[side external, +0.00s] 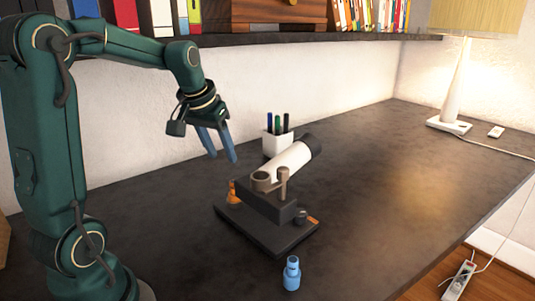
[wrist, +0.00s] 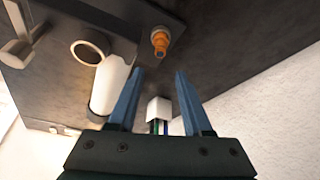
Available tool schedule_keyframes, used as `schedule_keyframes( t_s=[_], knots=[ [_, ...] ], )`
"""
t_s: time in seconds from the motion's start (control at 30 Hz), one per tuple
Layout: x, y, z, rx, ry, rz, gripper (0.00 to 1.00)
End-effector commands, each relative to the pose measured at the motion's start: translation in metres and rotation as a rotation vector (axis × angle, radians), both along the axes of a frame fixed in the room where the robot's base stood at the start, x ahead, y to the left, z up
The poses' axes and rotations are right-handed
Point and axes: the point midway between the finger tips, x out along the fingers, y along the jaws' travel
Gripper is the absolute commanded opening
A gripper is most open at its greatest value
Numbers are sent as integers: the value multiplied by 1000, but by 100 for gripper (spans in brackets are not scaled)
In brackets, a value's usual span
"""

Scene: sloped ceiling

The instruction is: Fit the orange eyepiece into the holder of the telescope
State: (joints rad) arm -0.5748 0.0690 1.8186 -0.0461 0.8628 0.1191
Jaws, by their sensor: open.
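The orange eyepiece (side external: 233,192) stands at the left end of the telescope's dark base (side external: 265,232); it also shows in the wrist view (wrist: 160,41), beyond my fingertips. The white telescope (side external: 288,162) is mounted on this base. Its holder, a ring (side external: 262,178), faces up at the near end of the tube. The ring looks empty in the wrist view (wrist: 88,52). My gripper (side external: 223,160) is open and empty, with blue fingers pointing down above and behind the eyepiece. In the wrist view my fingertips (wrist: 159,72) are apart with nothing between them.
A blue eyepiece-like piece (side external: 292,273) stands on the desk in front of the base. A white pen cup (side external: 277,144) stands behind the telescope. A post with a knob (side external: 283,183) rises beside the ring.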

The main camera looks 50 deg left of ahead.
Motion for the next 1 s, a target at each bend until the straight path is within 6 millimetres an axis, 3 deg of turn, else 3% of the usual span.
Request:
schedule_keyframes(
  t_s=[0.13,0.27,0.4,0.53,0.73,1.0],
  knots=[
    [-7,-19,9,5,-9,-38,50],
    [-25,-63,16,14,-27,-132,50],
    [-60,-114,16,21,-53,-263,50],
    [-93,-146,8,24,-74,-369,50],
    [-125,-167,-6,23,-95,-465,50],
    [-131,-170,-9,22,-96,-480,50]
  ],
)
